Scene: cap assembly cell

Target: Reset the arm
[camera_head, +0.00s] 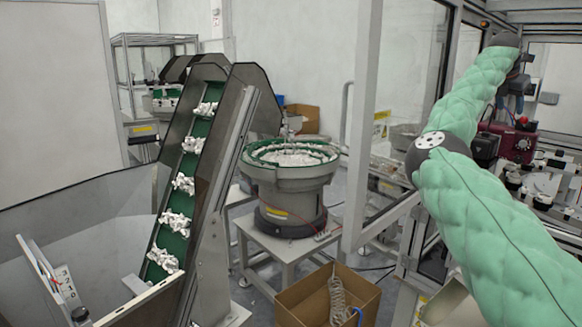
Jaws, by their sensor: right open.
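My right arm (478,215), in a green padded sleeve, comes in from the lower right and bends at a grey elbow joint. Its forearm reaches up and away into the machine cell at the right. My right gripper (520,104) is at the far end, small and dark, hanging by a dark red machine unit (516,146). It is open; its fingertips are hard to make out against the machinery. I cannot tell whether it touches anything. My left arm and gripper are not in view.
A framed glass panel (398,100) stands left of my forearm. A bowl feeder (290,190) stands on a white table in the middle. A green inclined conveyor (186,165) carries white parts at the left. An open cardboard box (290,312) is at the bottom centre.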

